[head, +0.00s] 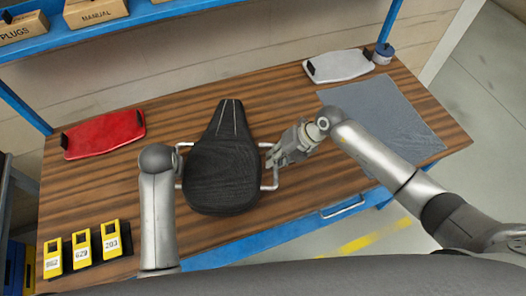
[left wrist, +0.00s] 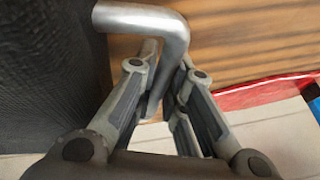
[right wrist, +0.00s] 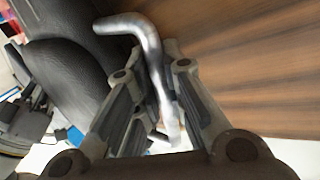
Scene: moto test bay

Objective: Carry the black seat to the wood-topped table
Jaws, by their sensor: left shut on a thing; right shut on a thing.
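The black seat (head: 222,165) is over the middle of the wood-topped table (head: 290,105), its narrow end toward the back. Metal handles stick out on both its sides. My right gripper (head: 275,158) is shut on the right handle, and the right wrist view shows that bent metal bar (right wrist: 150,60) between the fingers. My left gripper (left wrist: 158,100) is shut on the left handle (left wrist: 165,30); in the head view my left arm hides most of it. I cannot tell whether the seat touches the tabletop.
A red panel (head: 105,134) lies at the table's left, a white panel (head: 338,66) and a small round tin (head: 383,54) at the back right. A grey mat (head: 385,115) covers the right end. Yellow numbered devices (head: 82,246) stand front left. Boxes (head: 95,12) sit on the shelf above.

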